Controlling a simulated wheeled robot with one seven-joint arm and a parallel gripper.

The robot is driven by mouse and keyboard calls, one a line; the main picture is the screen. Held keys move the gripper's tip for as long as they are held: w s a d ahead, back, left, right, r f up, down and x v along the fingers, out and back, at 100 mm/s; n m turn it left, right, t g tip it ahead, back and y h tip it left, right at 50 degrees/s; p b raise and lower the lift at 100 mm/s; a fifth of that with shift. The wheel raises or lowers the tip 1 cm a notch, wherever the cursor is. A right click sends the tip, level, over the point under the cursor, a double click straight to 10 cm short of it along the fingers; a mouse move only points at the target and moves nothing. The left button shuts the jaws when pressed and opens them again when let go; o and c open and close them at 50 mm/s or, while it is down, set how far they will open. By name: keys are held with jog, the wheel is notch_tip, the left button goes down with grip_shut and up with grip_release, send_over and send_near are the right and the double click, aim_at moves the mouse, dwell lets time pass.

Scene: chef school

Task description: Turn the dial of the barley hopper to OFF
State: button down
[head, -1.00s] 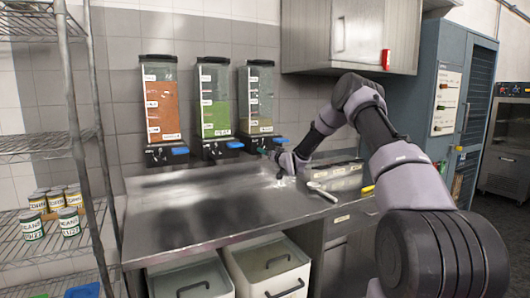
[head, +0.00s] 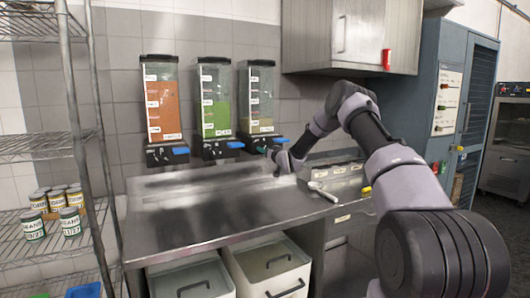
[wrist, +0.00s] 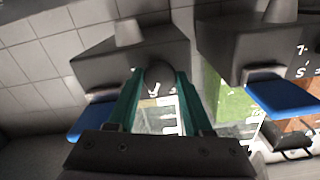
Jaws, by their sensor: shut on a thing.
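Three dispensing hoppers hang on the tiled wall in the head view: one with orange contents (head: 161,105), one with green contents (head: 208,125) and one with a low beige fill (head: 262,126). Their label words are too small to read surely. My gripper (head: 270,153) is at the base of the beige-filled hopper, the rightmost. In the wrist view my gripper (wrist: 160,82) has its teal fingers shut on both sides of a dark round dial (wrist: 159,76) with white marks. The dial's pointer setting cannot be told.
In the wrist view the neighbouring hopper's base (wrist: 250,45) and blue tab (wrist: 285,100) are close on the right. A wire shelf (head: 45,150) with cans stands left; a cabinet (head: 345,35) hangs above.

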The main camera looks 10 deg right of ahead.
jog(key=n, duration=1.1)
jog(key=shift+n, duration=0.3)
dwell(0.4)
jog(key=shift+c, duration=1.5)
grip_release()
jog(key=shift+d, duration=0.1)
jog(key=v, duration=1)
jog(key=shift+s, duration=0.4)
